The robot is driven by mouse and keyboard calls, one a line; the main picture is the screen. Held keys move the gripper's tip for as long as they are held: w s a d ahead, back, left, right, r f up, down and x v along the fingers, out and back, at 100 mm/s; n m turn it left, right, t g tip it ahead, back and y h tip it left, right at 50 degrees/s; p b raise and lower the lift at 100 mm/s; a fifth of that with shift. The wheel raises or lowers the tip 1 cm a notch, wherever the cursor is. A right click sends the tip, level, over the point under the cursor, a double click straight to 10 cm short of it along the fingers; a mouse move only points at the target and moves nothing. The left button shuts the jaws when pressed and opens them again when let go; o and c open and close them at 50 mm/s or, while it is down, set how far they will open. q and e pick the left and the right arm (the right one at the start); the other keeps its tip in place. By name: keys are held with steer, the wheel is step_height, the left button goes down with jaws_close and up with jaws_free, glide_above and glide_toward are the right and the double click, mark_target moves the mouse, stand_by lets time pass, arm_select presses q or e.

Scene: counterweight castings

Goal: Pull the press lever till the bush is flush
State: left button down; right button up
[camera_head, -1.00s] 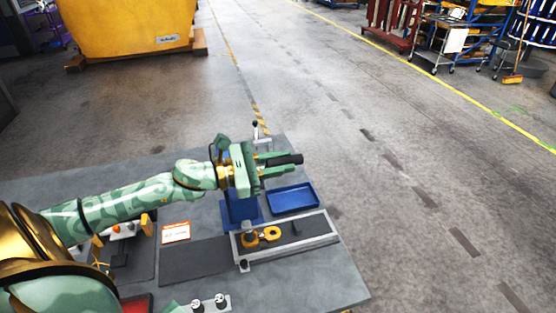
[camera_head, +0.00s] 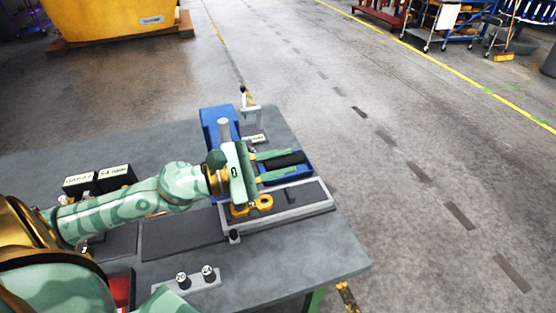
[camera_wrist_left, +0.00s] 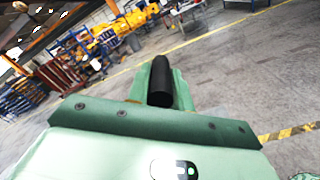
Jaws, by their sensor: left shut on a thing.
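The black grip of the press lever (camera_head: 285,161) lies between the fingers of my left gripper (camera_head: 287,165), which is shut on it. In the left wrist view the dark round grip (camera_wrist_left: 160,84) stands between the green fingers. The blue press (camera_head: 213,122) with a grey cylinder (camera_head: 224,130) on it stands just behind my gripper and wrist. The lever's arm and the bush are hidden or cannot be made out, so whether the bush is flush does not show. My right gripper is not in view.
A blue tray (camera_head: 302,177) lies partly under my fingers. A grey-rimmed tray (camera_head: 318,207) in front holds orange ring-ended parts (camera_head: 262,202). Black labelled boxes (camera_head: 115,175) stand at left, a block with two knobs (camera_head: 200,282) at the front. The table's right edge is close.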

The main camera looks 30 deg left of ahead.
arm_select(q)
steer(key=shift+s+d+f+g, duration=0.2)
steer(key=shift+f+g, duration=0.1)
steer(key=shift+f, duration=0.25)
steer(key=c, duration=1.3)
jaws_free()
steer(key=shift+o, duration=0.2)
steer(key=shift+r, duration=0.2)
steer(key=shift+a, duration=0.1)
steer(key=shift+s+a, duration=0.1)
steer(key=b+v, duration=0.5)
steer(key=v, duration=1.1)
